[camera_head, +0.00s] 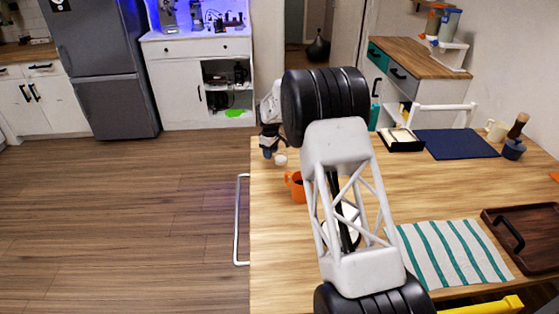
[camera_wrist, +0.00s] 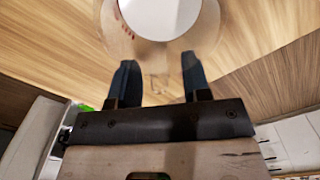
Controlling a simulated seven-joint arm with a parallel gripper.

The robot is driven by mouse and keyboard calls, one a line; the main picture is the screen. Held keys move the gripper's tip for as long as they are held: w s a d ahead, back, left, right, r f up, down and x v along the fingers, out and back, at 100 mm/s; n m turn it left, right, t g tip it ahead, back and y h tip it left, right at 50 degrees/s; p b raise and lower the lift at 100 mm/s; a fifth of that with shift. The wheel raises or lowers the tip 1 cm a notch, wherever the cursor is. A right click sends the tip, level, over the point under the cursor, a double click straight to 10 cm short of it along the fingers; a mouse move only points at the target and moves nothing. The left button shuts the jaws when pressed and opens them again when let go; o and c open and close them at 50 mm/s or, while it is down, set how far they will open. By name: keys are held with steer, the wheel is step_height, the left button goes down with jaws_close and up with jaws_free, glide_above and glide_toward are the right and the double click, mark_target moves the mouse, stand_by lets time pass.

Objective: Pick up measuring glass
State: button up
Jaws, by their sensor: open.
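My gripper (camera_wrist: 158,65) is open and empty, with its two dark blue fingers apart in the wrist view. Just beyond the fingertips is a round thing with a white disc (camera_wrist: 160,14) and a brownish, see-through-looking ring around it. It is cut off by the top edge, and I cannot tell surely if it is the measuring glass. In the head view my gripper (camera_head: 268,153) is at the table's far left corner, pointing down. A small whitish object (camera_head: 281,160) is close to its right. The fingers do not visibly touch it.
An orange mug (camera_head: 296,187) stands nearby on the wooden table (camera_head: 285,250), partly behind my arm. A striped cloth (camera_head: 455,252), a brown tray (camera_head: 535,235), a dark blue mat (camera_head: 456,144) and a cream mug (camera_head: 496,130) are at the right. The table's near left is clear.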

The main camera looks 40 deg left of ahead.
jaws_close()
steer(key=shift+r, duration=0.3)
stand_by(0.5)
steer(key=shift+r, duration=4.55)
steer(key=shift+r, duration=0.15)
